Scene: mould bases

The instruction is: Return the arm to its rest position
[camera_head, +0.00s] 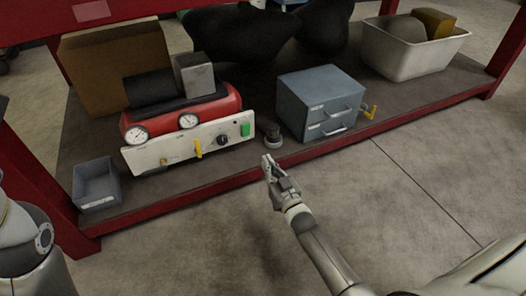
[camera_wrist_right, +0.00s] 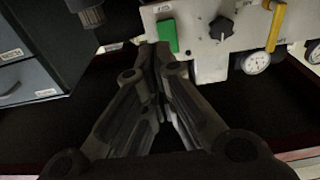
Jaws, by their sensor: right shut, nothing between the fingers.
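My right gripper (camera_head: 268,168) is shut and empty in the head view, just in front of the shelf's red front edge, near a small dark knob-like piece with a light base (camera_head: 273,137). In the right wrist view my right gripper's fingers (camera_wrist_right: 152,50) meet at their tips, in front of a white control panel (camera_wrist_right: 205,50) and close to its green switch (camera_wrist_right: 167,36). The head view shows the same panel further back. Part of my left arm shows at the lower left of the head view, but its gripper does not.
The red-framed shelf (camera_head: 225,184) holds a red compressor (camera_head: 222,105), a grey drawer cabinet (camera_head: 322,92), a small grey bin (camera_head: 97,186), a cardboard box (camera_head: 110,62) and a white crate (camera_head: 412,60). A yellow handle (camera_head: 370,112) sticks out beside the cabinet. The floor (camera_head: 400,185) at right is clear.

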